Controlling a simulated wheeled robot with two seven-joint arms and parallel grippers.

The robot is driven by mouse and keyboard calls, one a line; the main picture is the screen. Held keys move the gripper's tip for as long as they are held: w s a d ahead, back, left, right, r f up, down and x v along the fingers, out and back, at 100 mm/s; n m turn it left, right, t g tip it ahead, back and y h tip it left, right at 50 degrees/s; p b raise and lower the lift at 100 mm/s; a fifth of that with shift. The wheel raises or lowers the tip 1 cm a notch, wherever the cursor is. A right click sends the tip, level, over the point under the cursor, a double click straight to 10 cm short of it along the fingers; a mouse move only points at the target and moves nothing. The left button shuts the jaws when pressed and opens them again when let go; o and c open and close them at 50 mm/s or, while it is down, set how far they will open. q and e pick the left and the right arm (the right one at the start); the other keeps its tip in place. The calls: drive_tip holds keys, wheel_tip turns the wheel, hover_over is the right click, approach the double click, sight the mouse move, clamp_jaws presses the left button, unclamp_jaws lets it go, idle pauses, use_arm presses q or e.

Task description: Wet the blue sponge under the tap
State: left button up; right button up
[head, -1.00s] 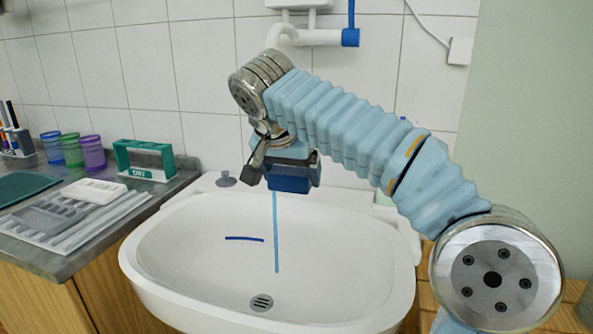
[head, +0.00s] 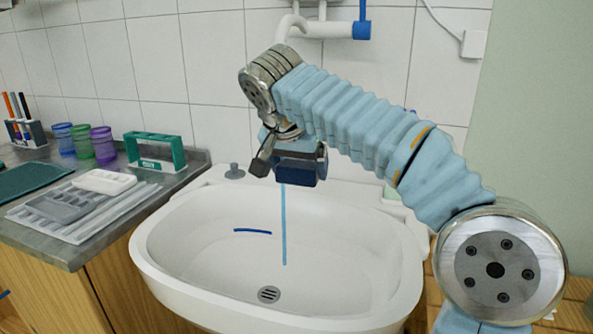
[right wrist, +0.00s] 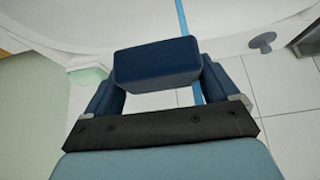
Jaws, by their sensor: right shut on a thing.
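The blue sponge (right wrist: 157,64) is a dark blue block in the right wrist view, between the dark blue fingers of my right gripper (right wrist: 157,78). In the head view my right gripper (head: 294,160) is shut on it above the white sink (head: 160,262). The sponge is hard to tell from the fingers there. A thin blue water stream (head: 284,225) shows below the gripper and ends in the basin. The tap's white pipe (head: 289,26) curves down behind my arm; its outlet is hidden. In the wrist view the stream (right wrist: 182,16) passes behind the sponge's right part. My left gripper is out of view.
A dark blue strip (head: 252,231) lies in the basin near the drain (head: 269,294). On the left counter are a palette (head: 104,182), a green rack (head: 155,150), several coloured cups (head: 103,145) and a brush holder (head: 26,134). The tiled wall (head: 215,60) closes the back.

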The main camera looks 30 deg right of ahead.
sight(307, 179)
drive_tip(key=s, duration=0.2)
drive_tip(key=s+a+b, duration=0.1)
drive_tip(key=s, duration=0.1)
drive_tip(key=shift+f+b, duration=0.1)
drive_tip(key=shift+b, duration=0.2)
drive_tip(key=s, duration=0.2)
drive_tip(key=shift+s+a+b, duration=0.3)
drive_tip(key=shift+s+b, duration=0.1)
idle(0.8)
drive_tip(key=s+a+r+p, duration=0.1)
drive_tip(key=s+r+p, duration=0.1)
drive_tip(key=s+r, duration=0.2)
drive_tip(key=shift+s, duration=0.45)
drive_tip(key=shift+r, duration=0.1)
